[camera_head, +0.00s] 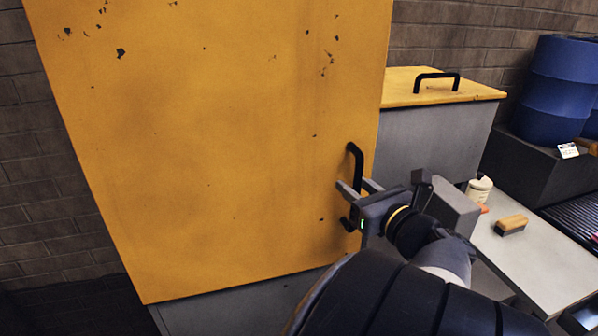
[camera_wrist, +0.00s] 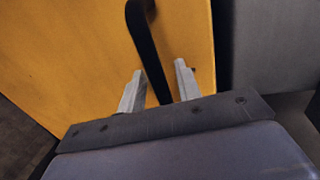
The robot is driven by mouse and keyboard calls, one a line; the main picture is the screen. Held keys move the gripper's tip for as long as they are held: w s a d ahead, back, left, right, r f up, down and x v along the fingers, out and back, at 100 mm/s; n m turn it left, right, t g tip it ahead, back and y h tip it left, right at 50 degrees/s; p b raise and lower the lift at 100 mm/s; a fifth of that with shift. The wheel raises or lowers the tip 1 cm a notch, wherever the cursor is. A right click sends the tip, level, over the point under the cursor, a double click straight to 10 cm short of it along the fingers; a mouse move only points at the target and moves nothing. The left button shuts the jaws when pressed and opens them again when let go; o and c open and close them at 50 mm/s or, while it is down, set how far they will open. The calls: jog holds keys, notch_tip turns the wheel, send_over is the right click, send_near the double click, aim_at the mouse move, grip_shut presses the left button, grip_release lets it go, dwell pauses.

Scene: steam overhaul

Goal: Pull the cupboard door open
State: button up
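The yellow cupboard door (camera_head: 200,140) fills the left and middle of the head view, with chipped paint. It looks shut or nearly so; I cannot tell which. Its black bar handle (camera_head: 356,163) is upright near the right edge. My gripper (camera_head: 357,187) is at the handle's lower half, fingers pointing at the door. In the wrist view the handle (camera_wrist: 147,45) runs down between the two grey fingers (camera_wrist: 158,82). The fingers are open, with gaps on both sides of the handle. The handle's lower end is hidden behind my gripper.
A grey chest with a yellow lid (camera_head: 440,88) and black handle stands right of the cupboard. A grey table (camera_head: 545,262) at right holds a brush (camera_head: 511,225) and a white pot (camera_head: 480,188). Blue drums (camera_head: 560,90) stand at the far right. A brick wall is behind.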

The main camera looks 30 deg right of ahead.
jog(key=shift+c, duration=0.5)
grip_shut()
